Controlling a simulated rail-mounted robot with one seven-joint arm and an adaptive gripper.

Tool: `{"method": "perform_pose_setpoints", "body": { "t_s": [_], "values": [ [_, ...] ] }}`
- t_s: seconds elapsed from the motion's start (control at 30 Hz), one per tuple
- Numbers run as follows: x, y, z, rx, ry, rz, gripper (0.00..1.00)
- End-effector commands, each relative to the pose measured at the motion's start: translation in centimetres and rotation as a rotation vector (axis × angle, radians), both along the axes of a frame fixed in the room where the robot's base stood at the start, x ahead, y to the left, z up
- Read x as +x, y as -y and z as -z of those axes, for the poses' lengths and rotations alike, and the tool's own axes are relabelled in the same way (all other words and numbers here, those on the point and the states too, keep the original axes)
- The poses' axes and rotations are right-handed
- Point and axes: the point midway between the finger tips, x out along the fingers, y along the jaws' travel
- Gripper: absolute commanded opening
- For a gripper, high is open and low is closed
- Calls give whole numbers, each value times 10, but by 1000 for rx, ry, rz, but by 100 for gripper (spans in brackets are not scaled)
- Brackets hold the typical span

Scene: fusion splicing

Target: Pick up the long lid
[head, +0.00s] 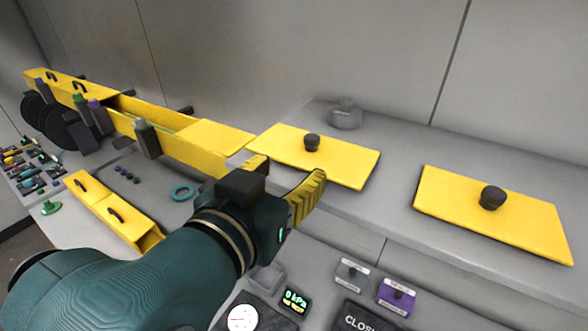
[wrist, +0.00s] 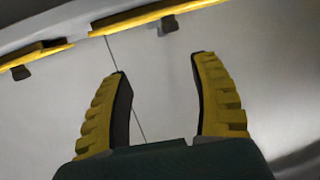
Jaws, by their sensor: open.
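Two flat yellow lids with black knobs lie on the grey shelf: a left lid (head: 275,146) and a right lid (head: 540,225). I cannot tell for sure which is the long lid. My gripper (head: 285,175) is open and empty, its yellow fingers apart in front of the left lid; the right finger overlaps that lid's near edge in the head view. In the wrist view, my gripper (wrist: 158,66) has nothing between its fingers. Two yellow strips with dark knobs, a left strip (wrist: 42,51) and a right strip (wrist: 125,19), show edge-on beyond the fingertips, apart from them.
A long yellow trough (head: 185,148) runs along the left, with dark clamps and black reels. A small yellow box (head: 120,210) with black handles and a teal ring (head: 183,192) lie on the lower bench. Labelled panels (head: 398,298) sit below the shelf edge.

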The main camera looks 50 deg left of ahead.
Motion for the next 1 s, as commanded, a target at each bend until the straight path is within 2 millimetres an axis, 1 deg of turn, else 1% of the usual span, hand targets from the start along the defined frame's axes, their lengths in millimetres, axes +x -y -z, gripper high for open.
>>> {"method": "perform_pose_setpoints", "body": {
  "t_s": [0.03,0.07,0.1,0.17,0.5,0.6,0.77,0.9,1.0],
  "values": [
    [-10,-14,9,3,3,-35,63],
    [-12,-19,10,2,4,-47,63],
    [-12,-24,9,1,3,-55,63],
    [-6,-28,8,1,3,-57,63],
    [64,-61,22,1,2,-55,63],
    [78,-69,25,1,3,-55,63],
    [93,-74,27,2,3,-56,63],
    [118,-80,28,1,2,-54,63],
    [129,-87,33,2,3,-56,63]
  ]
}}
